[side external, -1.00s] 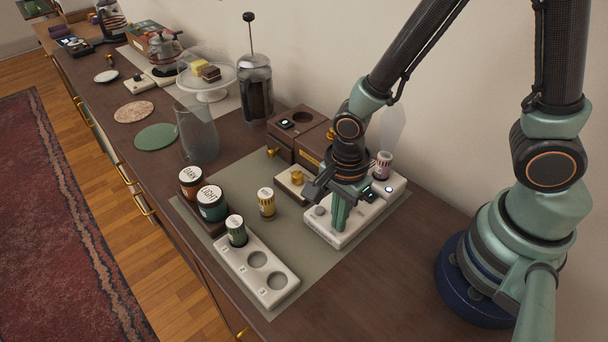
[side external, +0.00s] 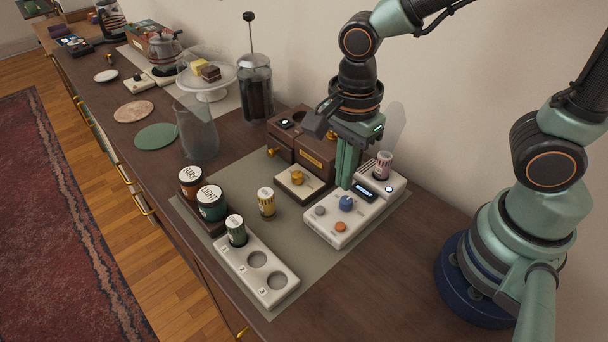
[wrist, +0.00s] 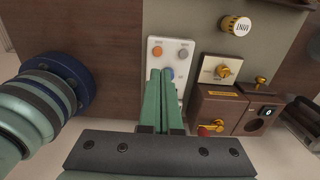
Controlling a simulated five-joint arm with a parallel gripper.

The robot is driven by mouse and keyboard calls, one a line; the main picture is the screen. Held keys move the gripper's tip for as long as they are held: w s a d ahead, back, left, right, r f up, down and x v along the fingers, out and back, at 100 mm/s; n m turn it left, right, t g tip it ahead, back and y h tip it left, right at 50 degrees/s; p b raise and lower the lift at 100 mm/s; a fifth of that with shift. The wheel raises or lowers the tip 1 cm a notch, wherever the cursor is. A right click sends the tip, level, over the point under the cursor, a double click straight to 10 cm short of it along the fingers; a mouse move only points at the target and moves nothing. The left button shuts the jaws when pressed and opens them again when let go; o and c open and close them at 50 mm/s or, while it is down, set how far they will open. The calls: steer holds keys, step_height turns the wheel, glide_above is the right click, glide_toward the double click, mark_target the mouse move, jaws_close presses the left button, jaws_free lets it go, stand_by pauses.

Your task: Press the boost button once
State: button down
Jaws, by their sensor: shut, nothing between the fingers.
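The white control box (side external: 330,232) sits on the grey-green mat. Its top carries a blue knob (side external: 346,203), an orange button (side external: 340,227), a grey button (side external: 320,211) and a dark display (side external: 364,191) reading "BOOST". A small round pale button or light (side external: 389,189) sits near the display. I cannot tell which button is the boost button. My gripper (side external: 345,187) is shut and empty, pointing down just behind the blue knob; contact cannot be judged. In the wrist view its fingers (wrist: 160,72) partly cover the box, with the orange button (wrist: 157,51) visible beyond.
A purple-banded canister (side external: 383,165) stands at the box's back end. A brown wooden unit (side external: 317,160) and a yellow-knobbed block (side external: 297,186) stand close left of the gripper. The mat between is partly clear.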

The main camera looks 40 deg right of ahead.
steer(key=shift+r, duration=1.35)
steer(key=w+d+r+n+t, duration=0.1)
steer(key=d+r+n, duration=0.3)
steer(key=n, duration=0.5)
steer(key=w+d+r+n+t, duration=0.2)
steer(key=d+r+n+t, duration=0.2)
steer(key=d+n, duration=0.3)
steer(key=shift+w+d+n+t, duration=0.15)
steer(key=shift+d+n+t, duration=0.15)
steer(key=shift+n, duration=0.7)
